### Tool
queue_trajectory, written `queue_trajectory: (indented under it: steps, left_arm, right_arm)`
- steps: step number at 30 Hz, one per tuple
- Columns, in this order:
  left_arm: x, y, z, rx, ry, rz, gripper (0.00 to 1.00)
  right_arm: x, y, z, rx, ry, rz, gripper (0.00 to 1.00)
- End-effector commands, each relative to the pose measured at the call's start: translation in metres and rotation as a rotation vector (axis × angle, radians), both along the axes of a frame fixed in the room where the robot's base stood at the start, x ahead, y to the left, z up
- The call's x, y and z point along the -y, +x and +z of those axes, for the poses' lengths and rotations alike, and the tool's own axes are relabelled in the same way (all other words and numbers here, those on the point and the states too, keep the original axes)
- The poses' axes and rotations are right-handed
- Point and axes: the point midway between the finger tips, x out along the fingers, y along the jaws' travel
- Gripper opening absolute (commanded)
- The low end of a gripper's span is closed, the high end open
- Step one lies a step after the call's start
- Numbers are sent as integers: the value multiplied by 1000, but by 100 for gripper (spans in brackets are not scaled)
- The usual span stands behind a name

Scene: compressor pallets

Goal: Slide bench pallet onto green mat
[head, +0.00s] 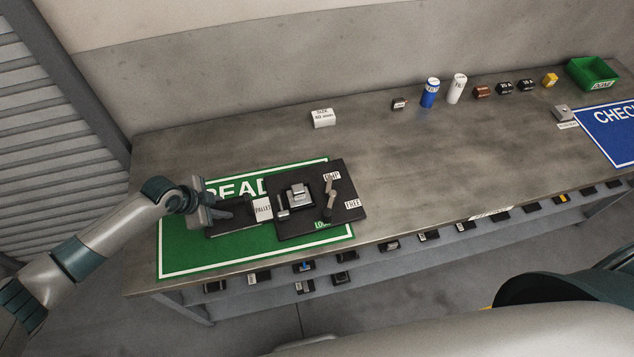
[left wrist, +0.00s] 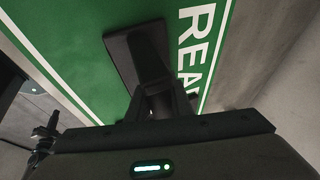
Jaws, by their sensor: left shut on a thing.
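The green mat (head: 190,255) with a white border and white lettering lies at the left of the bench; it also shows in the left wrist view (left wrist: 85,55). The dark bench pallet (head: 352,190) carries a metal block and a lever, with a narrower dark tongue on its left bearing a white PALLET label. The tongue and the left part of the plate lie over the mat; the plate's right part extends past the mat's right edge. My left gripper (head: 217,213) is shut on the tongue's left end, also seen in the left wrist view (left wrist: 160,103). My right gripper is out of view.
A white size label block (head: 323,118) stands behind the mat. A blue can (head: 430,93), a white can (head: 457,88), small blocks and a green bin (head: 593,73) line the back. A blue mat (head: 610,135) lies far right. The bench middle is clear.

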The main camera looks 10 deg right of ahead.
Motion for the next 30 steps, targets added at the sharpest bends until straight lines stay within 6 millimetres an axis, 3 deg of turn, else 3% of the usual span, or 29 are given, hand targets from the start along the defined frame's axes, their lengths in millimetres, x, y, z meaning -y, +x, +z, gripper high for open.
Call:
queue_trajectory:
  steps: [4, 5, 7, 8, 23, 30]
  left_arm:
    - [-5, -3, -6, -9, 12, 2, 0]
    - [-5, -3, -6, -9, 12, 2, 22]
    - [-5, -3, -6, -9, 11, 2, 39]
    - [-5, -3, -6, -9, 11, 2, 41]
    - [-2, -6, -4, -12, 6, -1, 41]
    - [-9, -8, 15, -6, 5, 0, 41]
  right_arm:
    - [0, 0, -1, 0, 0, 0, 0]
    - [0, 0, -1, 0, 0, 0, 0]
    - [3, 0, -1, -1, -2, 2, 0]
    - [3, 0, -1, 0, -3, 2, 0]
    - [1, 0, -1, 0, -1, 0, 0]
    - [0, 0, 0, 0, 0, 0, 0]
